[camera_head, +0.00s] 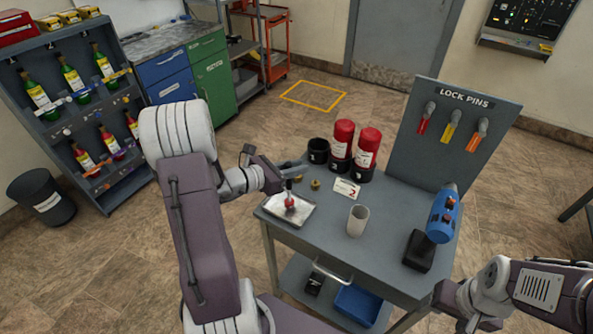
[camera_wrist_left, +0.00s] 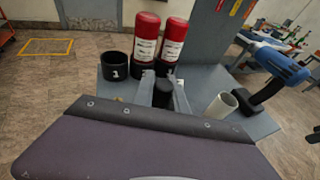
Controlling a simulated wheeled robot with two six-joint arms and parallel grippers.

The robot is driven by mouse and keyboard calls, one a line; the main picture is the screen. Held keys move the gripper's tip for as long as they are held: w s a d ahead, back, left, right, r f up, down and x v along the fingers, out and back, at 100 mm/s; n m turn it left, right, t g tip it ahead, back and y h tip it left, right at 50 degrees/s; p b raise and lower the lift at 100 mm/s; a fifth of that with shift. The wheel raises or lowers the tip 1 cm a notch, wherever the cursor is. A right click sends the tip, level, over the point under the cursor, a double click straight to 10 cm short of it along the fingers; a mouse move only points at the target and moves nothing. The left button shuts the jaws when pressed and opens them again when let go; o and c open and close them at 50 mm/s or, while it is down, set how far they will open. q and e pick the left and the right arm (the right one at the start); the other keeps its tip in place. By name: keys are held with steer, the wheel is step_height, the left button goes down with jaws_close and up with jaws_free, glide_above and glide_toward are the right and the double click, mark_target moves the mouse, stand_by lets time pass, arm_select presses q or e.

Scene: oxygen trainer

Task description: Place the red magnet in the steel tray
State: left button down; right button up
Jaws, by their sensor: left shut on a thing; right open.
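The red magnet (camera_head: 289,201) is at the steel tray (camera_head: 301,211), at the left end of the grey cart top. My left gripper (camera_head: 289,184) is shut on the magnet's upper part, directly above the tray. I cannot tell whether the magnet touches the tray floor. In the left wrist view, a dark piece (camera_wrist_left: 162,94) sits between the fingers of my left gripper (camera_wrist_left: 163,90); the red part is hidden there. My right gripper (camera_head: 462,306) is open and empty at the lower right, beside the cart.
Two red bottles (camera_head: 343,137) in black holders and an empty black cup (camera_head: 318,151) stand behind the tray. Small brass pieces (camera_head: 315,184), a card (camera_head: 346,188), a pale cup (camera_head: 357,220) and a blue drill (camera_head: 442,213) are to the right. A lock-pin board (camera_head: 440,140) rises behind.

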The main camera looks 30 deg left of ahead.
arm_select(q)
steer(key=shift+a+f, duration=0.15)
steer(key=shift+f, duration=0.5)
steer(key=shift+f, duration=0.1)
steer(key=c, duration=1.3)
jaws_free()
steer(key=shift+c, duration=0.2)
